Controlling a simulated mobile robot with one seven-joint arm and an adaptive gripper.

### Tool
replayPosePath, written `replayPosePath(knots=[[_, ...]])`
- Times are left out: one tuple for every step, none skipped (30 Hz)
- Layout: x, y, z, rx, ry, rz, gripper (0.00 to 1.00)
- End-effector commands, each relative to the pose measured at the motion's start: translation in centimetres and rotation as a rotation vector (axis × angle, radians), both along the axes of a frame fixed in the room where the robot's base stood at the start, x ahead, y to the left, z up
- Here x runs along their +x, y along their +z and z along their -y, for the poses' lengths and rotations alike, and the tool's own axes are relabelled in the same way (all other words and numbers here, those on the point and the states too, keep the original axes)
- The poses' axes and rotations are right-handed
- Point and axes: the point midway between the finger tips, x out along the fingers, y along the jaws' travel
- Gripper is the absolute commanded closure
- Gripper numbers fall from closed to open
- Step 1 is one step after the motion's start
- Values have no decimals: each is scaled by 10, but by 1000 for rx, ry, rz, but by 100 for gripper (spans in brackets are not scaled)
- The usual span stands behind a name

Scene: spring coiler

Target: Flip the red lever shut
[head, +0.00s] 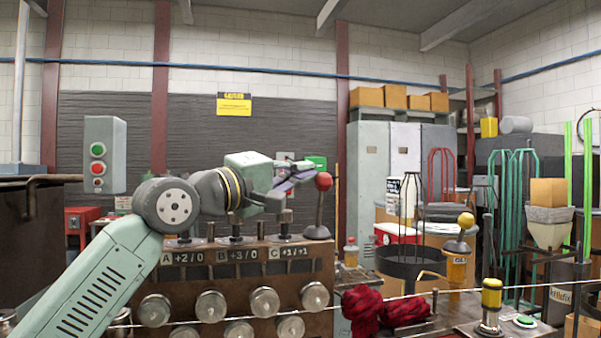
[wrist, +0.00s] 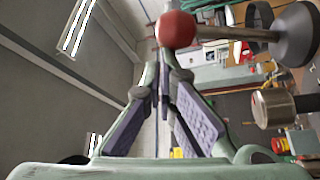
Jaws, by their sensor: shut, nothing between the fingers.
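The red lever has a round red knob (head: 323,181) on a dark stem, rising from a flared base (head: 317,232) on top of the brown machine housing, at its right end. The stem stands close to upright. In the wrist view the red knob (wrist: 176,30) is just beyond my fingertips, with its stem running right to the grey base (wrist: 296,32). My gripper (head: 310,170) is shut and empty. Its tips are beside the knob, on its left in the head view. I cannot tell whether they touch it. In the wrist view the closed fingers (wrist: 158,75) point toward the knob.
The brown housing (head: 240,262) carries labels A, B and C, bolts on top and several round rollers on its front. A wire runs across it to the right. Red coiled material (head: 385,310) lies to the right. Another lever with a yellow knob (head: 466,220) stands further right.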

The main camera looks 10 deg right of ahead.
Motion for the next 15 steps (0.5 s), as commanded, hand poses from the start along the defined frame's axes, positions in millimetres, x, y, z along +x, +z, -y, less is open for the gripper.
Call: replayPosePath(knots=[[-1, 0, 1, 2, -3, -1, 100], [-1, 0, 1, 2, -3, -1, 100], [-1, 0, 1, 2, -3, -1, 100], [-1, 0, 2, 2, -3, -1, 100], [-1, 0, 2, 2, -3, -1, 100], [-2, -1, 1, 2, -3, -1, 100], [-2, -1, 1, 2, -3, -1, 100], [-2, -1, 0, 2, -3, -1, 100], [-4, -2, -3, 2, -3, -1, 100], [-5, -2, -5, 2, -3, -1, 100], [-7, -3, -9, 2, -3, -1, 100], [-10, -4, -14, 0, -3, 0, 100], [-13, -5, -19, -1, -2, 0, 100], [-16, -6, -24, 1, -2, 0, 100], [-19, -8, -32, -1, -2, -1, 100]])
